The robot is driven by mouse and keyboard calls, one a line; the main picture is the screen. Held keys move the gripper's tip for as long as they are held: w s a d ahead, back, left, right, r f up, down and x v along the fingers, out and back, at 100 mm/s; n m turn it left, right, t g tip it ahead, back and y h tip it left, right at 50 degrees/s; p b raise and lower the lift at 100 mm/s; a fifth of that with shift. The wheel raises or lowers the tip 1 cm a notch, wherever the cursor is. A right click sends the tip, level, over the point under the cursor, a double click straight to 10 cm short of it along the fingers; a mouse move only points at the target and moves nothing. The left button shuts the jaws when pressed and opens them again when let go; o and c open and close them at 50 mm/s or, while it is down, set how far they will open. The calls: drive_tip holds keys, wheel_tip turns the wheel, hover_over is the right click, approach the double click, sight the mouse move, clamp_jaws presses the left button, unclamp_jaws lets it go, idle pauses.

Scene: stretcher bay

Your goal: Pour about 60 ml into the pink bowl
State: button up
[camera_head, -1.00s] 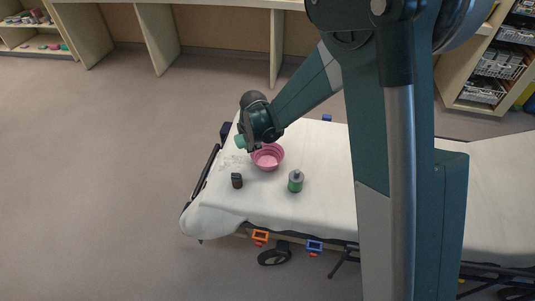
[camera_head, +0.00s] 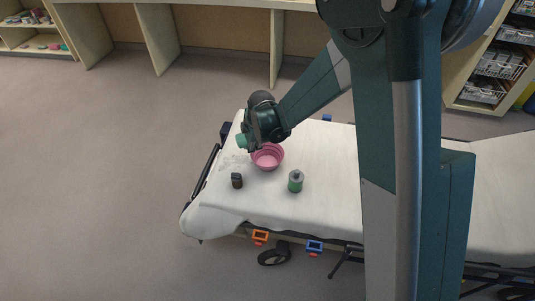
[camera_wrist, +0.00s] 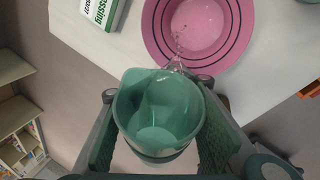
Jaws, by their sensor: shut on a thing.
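My gripper (camera_head: 247,140) is shut on a green jug (camera_head: 241,142) at the left of the pink bowl (camera_head: 267,162) in the head view. In the wrist view the jug (camera_wrist: 160,115) sits between both fingers of my gripper (camera_wrist: 158,98), its open mouth in view. Its lip is at the near rim of the pink bowl (camera_wrist: 215,25). A thin clear stream or string of drops runs from the lip into the bowl, and clear liquid shows inside. The amounts in jug and bowl cannot be read.
A dark small box (camera_head: 237,180) and a green bottle with a grey top (camera_head: 296,181) stand on the white stretcher (camera_head: 325,180) near the bowl. A faint speckled patch (camera_head: 232,161) lies left of the bowl. A green-and-white box (camera_wrist: 102,13) shows in the wrist view.

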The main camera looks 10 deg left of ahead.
drive_tip(key=shift+s+r+y, duration=0.1)
drive_tip(key=shift+r+y, duration=0.05)
drive_tip(key=shift+y, duration=0.15)
idle(0.4)
drive_tip(key=shift+d+r+t+h, duration=0.1)
drive_tip(key=shift+r+t+h, duration=0.15)
drive_tip(key=shift+h, duration=0.45)
drive_tip(key=shift+r+t+h, duration=0.1)
drive_tip(key=shift+t+h, duration=0.15)
drive_tip(key=shift+h, duration=0.45)
drive_tip(key=shift+r, duration=0.15)
drive_tip(key=shift+w+d+r+n+h, duration=0.2)
drive_tip(key=shift+r+n+h, duration=0.1)
drive_tip(key=shift+h, duration=0.4)
drive_tip(key=shift+w+d+f+t+h+b, duration=0.1)
drive_tip(key=shift+d+f+t+h+b, duration=0.15)
drive_tip(key=shift+f+t+h+b, duration=0.3)
drive_tip(key=shift+w+d+f+t+h+b, duration=0.1)
drive_tip(key=shift+d+t+h+b, duration=0.15)
drive_tip(key=shift+h+b, duration=0.35)
